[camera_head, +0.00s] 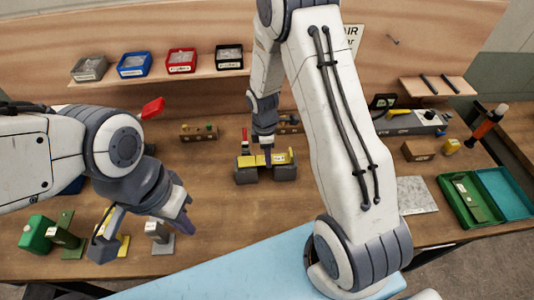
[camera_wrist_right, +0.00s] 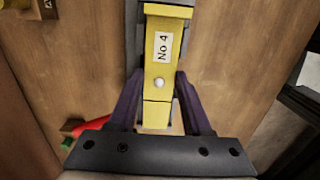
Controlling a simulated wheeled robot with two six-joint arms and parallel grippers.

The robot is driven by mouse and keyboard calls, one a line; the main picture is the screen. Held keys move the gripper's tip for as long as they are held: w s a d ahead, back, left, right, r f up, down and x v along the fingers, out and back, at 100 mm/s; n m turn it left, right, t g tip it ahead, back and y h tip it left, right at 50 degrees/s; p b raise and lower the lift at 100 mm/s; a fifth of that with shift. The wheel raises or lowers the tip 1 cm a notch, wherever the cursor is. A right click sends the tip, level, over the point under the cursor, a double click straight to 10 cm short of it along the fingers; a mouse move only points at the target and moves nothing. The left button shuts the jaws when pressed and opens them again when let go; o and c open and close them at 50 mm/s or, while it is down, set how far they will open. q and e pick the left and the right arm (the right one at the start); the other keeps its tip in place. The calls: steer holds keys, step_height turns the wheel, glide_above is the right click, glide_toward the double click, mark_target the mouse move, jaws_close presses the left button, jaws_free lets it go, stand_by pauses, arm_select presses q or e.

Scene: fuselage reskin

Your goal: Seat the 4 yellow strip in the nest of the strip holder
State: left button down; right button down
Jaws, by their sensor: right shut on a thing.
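The yellow strip (camera_wrist_right: 159,70) carries a "No 4" label and a small pale round knob in the right wrist view. In the head view the yellow strip (camera_head: 247,161) lies across the strip holder, which has two dark grey blocks (camera_head: 285,173). My right gripper (camera_head: 267,160) points down over its middle. In the wrist view my right gripper (camera_wrist_right: 158,95) is shut on the strip, one finger on each side. The fingers hide part of it, and I cannot tell whether it touches the nest. My left gripper (camera_head: 184,212) is over the table's left front, its finger gap unclear.
A red-handled tool (camera_head: 245,142) stands just behind the holder's left end. Green, yellow and grey fixtures (camera_head: 65,232) are near my left arm. A green tray (camera_head: 470,200) and a grey plate (camera_head: 416,195) lie at the right. Bins (camera_head: 182,60) sit on the back shelf.

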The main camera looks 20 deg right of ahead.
steer(key=shift+f, duration=0.35)
steer(key=shift+f, duration=0.1)
steer(key=shift+f, duration=0.3)
steer(key=shift+c, duration=1.7)
jaws_free()
steer(key=shift+r, duration=0.15)
